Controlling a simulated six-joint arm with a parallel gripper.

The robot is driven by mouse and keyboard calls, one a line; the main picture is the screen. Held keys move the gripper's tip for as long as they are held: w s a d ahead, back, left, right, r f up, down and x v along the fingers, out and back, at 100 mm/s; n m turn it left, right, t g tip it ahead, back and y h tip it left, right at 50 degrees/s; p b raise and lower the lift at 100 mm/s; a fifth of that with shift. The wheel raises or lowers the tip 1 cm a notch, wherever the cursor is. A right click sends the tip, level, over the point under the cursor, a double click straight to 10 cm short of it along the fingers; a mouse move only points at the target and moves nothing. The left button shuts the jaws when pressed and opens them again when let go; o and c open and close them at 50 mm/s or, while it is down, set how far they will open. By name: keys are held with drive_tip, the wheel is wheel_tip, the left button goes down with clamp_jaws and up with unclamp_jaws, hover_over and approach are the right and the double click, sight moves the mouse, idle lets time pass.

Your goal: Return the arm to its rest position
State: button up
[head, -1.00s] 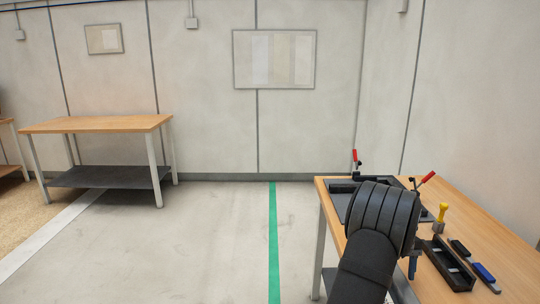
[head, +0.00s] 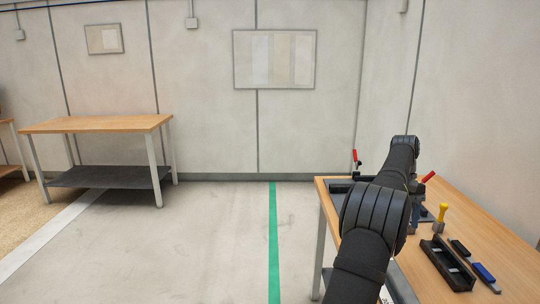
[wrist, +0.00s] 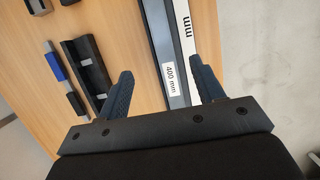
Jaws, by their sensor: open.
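My arm (head: 375,215) reaches over the right-hand workbench (head: 500,240) in the head view, its forearm extended toward the back wall. In the wrist view my gripper (wrist: 163,85) has its two dark blue ribbed fingers spread apart. Nothing is held between them. Beyond the fingertips a dark bar with a white "400 mm" label (wrist: 171,78) lies on the bench, beside a white strip marked "mm". In the head view the gripper is mostly hidden behind my arm.
On the bench are a dark fixture partly hidden by my arm, red-handled clamps (head: 429,176), a yellow-handled tool (head: 442,211), a black tray (head: 434,249) and a blue block (head: 484,271). Another workbench (head: 97,124) stands left. The floor between is clear.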

sight(399, 277)
drive_tip(key=x, duration=1.5)
drive_tip(key=shift+s+f, duration=0.2)
drive_tip(key=shift+s, duration=0.05)
drive_tip(key=v, duration=0.3)
drive_tip(key=s+v, duration=0.1)
drive_tip(key=v, duration=0.2)
drive_tip(key=shift+s+a+r, duration=0.1)
drive_tip(key=shift+a+r, duration=0.05)
drive_tip(key=shift+r, duration=0.3)
drive_tip(key=w+a+r+n+h, duration=0.1)
drive_tip(key=w+a+n, duration=0.4)
drive_tip(key=w+a, duration=0.6)
drive_tip(key=shift+w+a+r+h, duration=0.35)
drive_tip(key=shift+w+r, duration=0.4)
drive_tip(key=shift+w, duration=0.7)
